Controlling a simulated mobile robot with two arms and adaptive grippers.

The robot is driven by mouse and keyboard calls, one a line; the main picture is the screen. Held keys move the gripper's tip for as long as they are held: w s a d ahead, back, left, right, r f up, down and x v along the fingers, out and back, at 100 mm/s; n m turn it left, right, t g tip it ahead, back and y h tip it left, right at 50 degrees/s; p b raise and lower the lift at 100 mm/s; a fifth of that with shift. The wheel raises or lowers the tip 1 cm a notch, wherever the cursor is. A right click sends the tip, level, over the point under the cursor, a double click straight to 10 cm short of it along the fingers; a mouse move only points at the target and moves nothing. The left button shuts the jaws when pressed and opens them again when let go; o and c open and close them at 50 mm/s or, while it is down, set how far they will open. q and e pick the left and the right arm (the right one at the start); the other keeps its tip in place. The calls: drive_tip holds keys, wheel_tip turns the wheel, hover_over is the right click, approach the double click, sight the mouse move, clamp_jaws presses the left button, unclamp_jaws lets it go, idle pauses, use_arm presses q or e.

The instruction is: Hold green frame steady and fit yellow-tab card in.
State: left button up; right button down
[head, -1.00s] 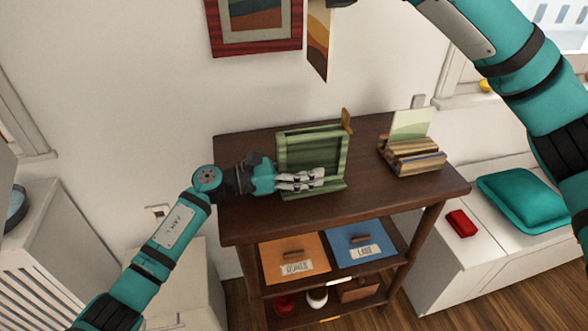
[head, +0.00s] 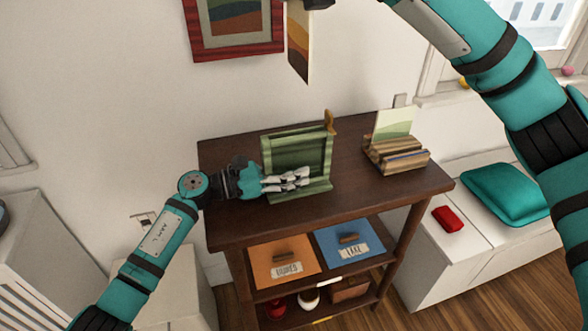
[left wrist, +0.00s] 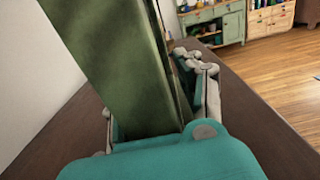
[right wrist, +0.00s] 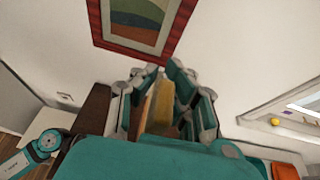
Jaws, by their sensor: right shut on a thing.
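The green frame (head: 297,153) stands upright on top of a dark wooden shelf unit, with a small ochre wooden piece at its top right corner. My left gripper (head: 288,180) is low at the frame's left side, its pale fingers reaching across the front. In the left wrist view the green frame (left wrist: 115,60) passes between the fingers, which look open; the far finger is partly hidden. My right gripper (right wrist: 165,100) is shut on the card (head: 304,42), which hangs high above and behind the frame. Its yellow part (right wrist: 162,105) shows between the fingers; the gripper is mostly cut off in the head view.
The shelf unit (head: 225,160) also carries a slatted wooden holder (head: 395,155) with a pale green card (head: 395,122), right of the frame. Orange (head: 282,257) and blue (head: 349,240) labelled panels lie on the shelf below. A red-framed picture (head: 238,52) hangs on the wall.

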use_arm(q)
drive_tip(key=shift+o, duration=1.2)
drive_tip(key=v, duration=1.2)
